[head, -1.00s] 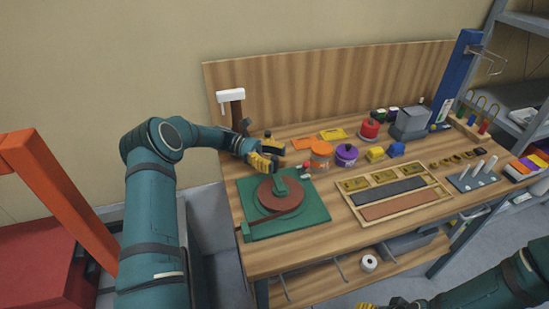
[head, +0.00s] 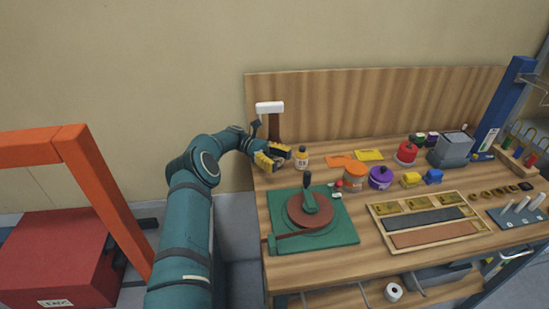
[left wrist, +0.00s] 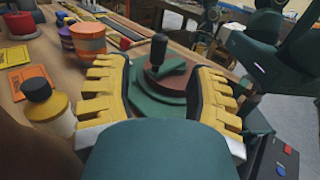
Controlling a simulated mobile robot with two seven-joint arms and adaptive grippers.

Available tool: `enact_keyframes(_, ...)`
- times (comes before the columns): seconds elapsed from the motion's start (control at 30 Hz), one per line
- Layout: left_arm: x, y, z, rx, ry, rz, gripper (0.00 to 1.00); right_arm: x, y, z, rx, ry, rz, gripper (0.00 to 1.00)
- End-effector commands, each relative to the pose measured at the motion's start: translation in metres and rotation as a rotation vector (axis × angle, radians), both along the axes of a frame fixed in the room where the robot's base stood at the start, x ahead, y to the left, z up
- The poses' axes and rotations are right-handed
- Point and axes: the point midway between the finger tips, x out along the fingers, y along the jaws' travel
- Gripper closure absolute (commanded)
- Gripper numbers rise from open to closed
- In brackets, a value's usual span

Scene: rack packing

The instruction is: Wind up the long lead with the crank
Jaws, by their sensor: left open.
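The winder is a green square base (head: 345,232) with a red-brown reel (head: 326,217) on it, at the bench's left front. A green crank arm (head: 312,204) with an upright black knob (head: 307,179) lies across the reel; the knob also stands in the left wrist view (left wrist: 158,48). A brown strip, seemingly the lead, (head: 295,238) runs from the reel to the base's front left corner. My left gripper (head: 284,155) is open and empty, behind and left of the knob. In the left wrist view its yellow fingers (left wrist: 160,70) frame the knob, apart from it. My right gripper is out of view.
A small bottle (head: 302,160) stands just right of my left gripper. A white-topped post (head: 270,108) stands behind it. Orange (head: 355,177) and purple (head: 380,178) round containers stand right of the winder. A wooden tray (head: 425,240) lies farther right.

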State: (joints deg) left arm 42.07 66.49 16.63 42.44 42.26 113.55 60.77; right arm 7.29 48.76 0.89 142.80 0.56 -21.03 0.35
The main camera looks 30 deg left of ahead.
Motion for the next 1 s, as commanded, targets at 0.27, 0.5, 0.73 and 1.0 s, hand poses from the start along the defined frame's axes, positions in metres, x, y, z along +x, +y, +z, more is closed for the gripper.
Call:
enact_keyframes(0.27, 0.000, 0.015, 0.000, 0.000, -0.001, 0.004, 0.44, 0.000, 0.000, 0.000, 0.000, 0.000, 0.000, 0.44)
enact_keyframes(0.5, 0.000, 0.020, -0.001, 0.001, 0.002, 0.009, 0.44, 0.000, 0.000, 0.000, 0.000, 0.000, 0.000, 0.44)
enact_keyframes(0.73, 0.000, 0.020, 0.000, 0.001, 0.002, 0.008, 0.49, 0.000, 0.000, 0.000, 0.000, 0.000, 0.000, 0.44)
enact_keyframes(1.0, 0.002, 0.017, 0.011, 0.051, 0.015, 0.032, 1.00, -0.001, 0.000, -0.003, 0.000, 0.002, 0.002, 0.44)
